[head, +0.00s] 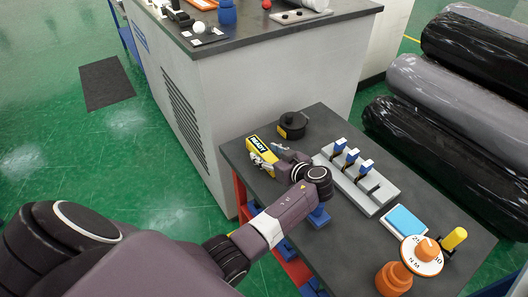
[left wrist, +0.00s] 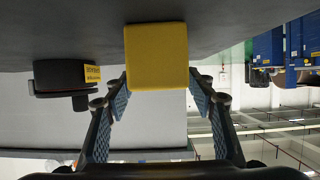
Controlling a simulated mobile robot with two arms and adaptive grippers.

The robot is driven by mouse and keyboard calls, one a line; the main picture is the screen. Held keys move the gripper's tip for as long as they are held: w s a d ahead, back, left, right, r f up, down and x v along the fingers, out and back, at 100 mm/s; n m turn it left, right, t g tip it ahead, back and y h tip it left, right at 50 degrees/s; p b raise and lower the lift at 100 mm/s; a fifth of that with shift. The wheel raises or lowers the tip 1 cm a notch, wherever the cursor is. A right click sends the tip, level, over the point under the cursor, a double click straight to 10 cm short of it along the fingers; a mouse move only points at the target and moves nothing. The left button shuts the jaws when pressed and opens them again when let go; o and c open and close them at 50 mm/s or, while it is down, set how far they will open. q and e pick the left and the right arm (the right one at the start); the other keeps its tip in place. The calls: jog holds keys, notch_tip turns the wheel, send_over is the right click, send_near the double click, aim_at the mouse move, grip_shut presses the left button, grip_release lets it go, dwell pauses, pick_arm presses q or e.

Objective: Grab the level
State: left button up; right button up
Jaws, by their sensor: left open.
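The level is a yellow block with a dark label (head: 259,146), lying near the far left corner of the dark-topped table. In the left wrist view its yellow end face (left wrist: 157,57) is between my fingers. My left gripper (head: 270,156) is open at the level's near end. In the left wrist view the two fingers of my left gripper (left wrist: 158,82) stand one on each side of the level, with no clear grip on it. The wrist and fingers hide part of the level in the head view. My right gripper is not in view.
A black round tool (head: 293,125) with a label sits close beside the level; it also shows in the left wrist view (left wrist: 62,78). A grey rack (head: 373,196) with blue-topped pieces, a blue-topped box (head: 405,221) and an orange dial stand (head: 395,280) occupy the table's right side.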

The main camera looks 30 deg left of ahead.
pick_arm(q)
jog(key=shift+x, duration=0.9)
grip_shut()
